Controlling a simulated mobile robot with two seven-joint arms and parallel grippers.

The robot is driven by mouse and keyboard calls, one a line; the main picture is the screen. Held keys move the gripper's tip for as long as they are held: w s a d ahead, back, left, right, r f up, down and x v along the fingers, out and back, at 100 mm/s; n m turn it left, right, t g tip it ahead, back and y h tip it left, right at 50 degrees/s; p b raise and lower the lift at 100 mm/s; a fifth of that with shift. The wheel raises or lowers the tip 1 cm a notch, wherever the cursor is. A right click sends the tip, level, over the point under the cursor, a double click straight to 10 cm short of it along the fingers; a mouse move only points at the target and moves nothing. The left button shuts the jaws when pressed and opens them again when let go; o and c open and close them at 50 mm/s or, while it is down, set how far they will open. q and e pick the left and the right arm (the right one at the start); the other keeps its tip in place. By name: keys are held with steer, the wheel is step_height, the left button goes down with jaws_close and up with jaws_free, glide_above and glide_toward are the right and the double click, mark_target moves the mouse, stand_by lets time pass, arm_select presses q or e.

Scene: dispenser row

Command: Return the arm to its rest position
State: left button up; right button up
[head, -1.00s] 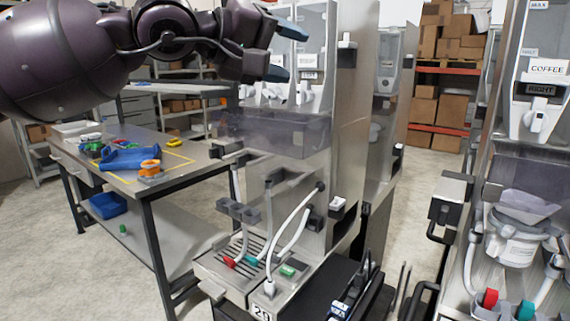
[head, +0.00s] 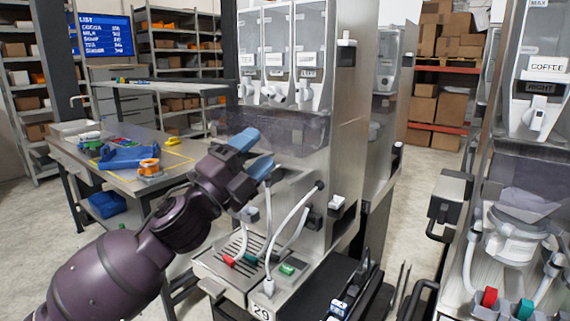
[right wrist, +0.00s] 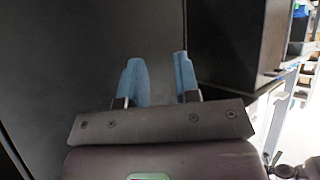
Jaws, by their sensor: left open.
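My left arm comes in from the lower left in the head view. Its gripper (head: 252,153) has blue fingertips and is open and empty. It is in front of the dispenser machine (head: 345,130), over the drip tray side, pointing up and right. I cannot tell whether it touches the machine. My right gripper (right wrist: 159,80) shows in the right wrist view with its two blue fingers apart and nothing between them. It is not in the head view.
A workbench (head: 180,165) with a blue item (head: 125,158) and an orange item (head: 149,167) stands behind my left arm. The drip tray (head: 222,262) holds hoses with red and green ends. Another dispenser (head: 515,230) stands at the right. A dark cabinet (right wrist: 235,40) is near my right gripper.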

arm_select(q)
steer(key=s+a+f+n+y, duration=0.2)
steer(key=a+f+n+y, duration=0.2)
steer(key=f+n, duration=0.45)
steer(key=s+a+f+n+y, duration=0.1)
steer(key=a+f+n+y, duration=0.35)
steer(key=f, duration=0.65)
steer(key=s+a+f+n+y, duration=0.2)
steer(key=a+f+n+y, duration=0.2)
steer(key=f+n, duration=0.45)
steer(key=s+a+f+n+g+y, duration=0.1)
steer(key=s+a+f, duration=0.2)
steer(key=s+f, duration=0.5)
steer(key=s+a+f+n+g+y, duration=0.2)
steer(key=s+a+f, duration=0.1)
steer(key=s+f, duration=0.5)
steer(key=s+a+f+n+g+y, duration=0.2)
steer(key=s+a+f, duration=0.1)
steer(key=s+f, duration=0.5)
steer(key=shift+s+a, duration=0.35)
steer(key=shift+s, duration=0.5)
